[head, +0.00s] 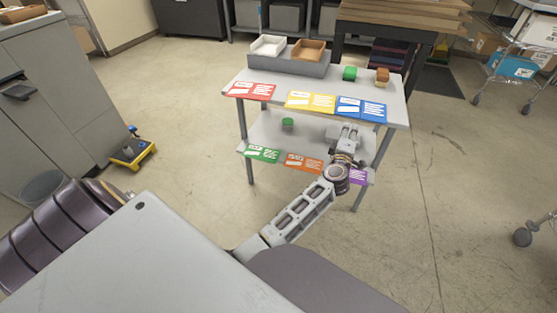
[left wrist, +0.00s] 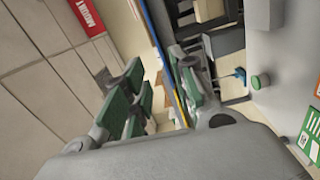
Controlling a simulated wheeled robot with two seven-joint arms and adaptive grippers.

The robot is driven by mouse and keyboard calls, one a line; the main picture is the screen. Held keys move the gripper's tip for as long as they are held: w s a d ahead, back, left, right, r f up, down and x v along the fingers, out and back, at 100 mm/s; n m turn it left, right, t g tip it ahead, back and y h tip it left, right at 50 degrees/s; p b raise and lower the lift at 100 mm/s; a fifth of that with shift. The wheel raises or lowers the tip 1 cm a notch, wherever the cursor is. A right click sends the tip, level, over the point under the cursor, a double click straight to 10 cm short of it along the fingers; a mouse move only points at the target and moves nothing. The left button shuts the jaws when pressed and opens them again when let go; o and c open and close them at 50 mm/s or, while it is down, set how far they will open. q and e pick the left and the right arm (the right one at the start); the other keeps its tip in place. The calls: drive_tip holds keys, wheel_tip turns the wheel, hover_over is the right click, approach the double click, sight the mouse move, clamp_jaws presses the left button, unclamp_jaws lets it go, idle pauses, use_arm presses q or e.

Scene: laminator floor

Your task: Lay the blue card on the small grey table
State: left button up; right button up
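The blue card (head: 361,109) lies at the right front corner of a light grey two-tier table (head: 318,88), jutting past its front edge. I cannot tell whether this is the small grey table; no other clearly shows. My left gripper (head: 345,132) is in front of and below the blue card, above the lower shelf. In the left wrist view its green-padded fingers (left wrist: 160,85) are apart. The blue card shows there edge-on as a thin blue strip (left wrist: 152,32) running between the fingers, nearer the right one. Contact cannot be told. My right gripper is not in view.
A yellow card (head: 311,101) and a red card (head: 251,90) lie left of the blue card. Green (head: 262,153), orange (head: 303,162) and purple (head: 361,177) cards lie along the lower shelf. Blocks and a grey tray stand (head: 290,66) at the tabletop's back.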

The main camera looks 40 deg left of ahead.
use_arm(q)
drive_tip(key=s+d+f+m+g+h, duration=0.45)
drive_tip(key=s+f+m, duration=0.45)
drive_tip(key=f, duration=0.5)
drive_tip(key=s+d+f+m+g+h, duration=0.3)
drive_tip(key=s+d+f+m+h, duration=0.25)
drive_tip(key=s+f+m, duration=0.6)
drive_tip(key=s+a+f+m+g+y, duration=0.1)
drive_tip(key=s+a+f+g, duration=0.3)
drive_tip(key=s+f, duration=0.5)
drive_tip(key=s+a+f+m+g+y, duration=0.1)
drive_tip(key=s+a+f+g+y, duration=0.3)
drive_tip(key=s+a+f, duration=0.4)
drive_tip(key=s+f, duration=0.2)
drive_tip(key=s, duration=0.4)
drive_tip(key=shift+a, duration=0.15)
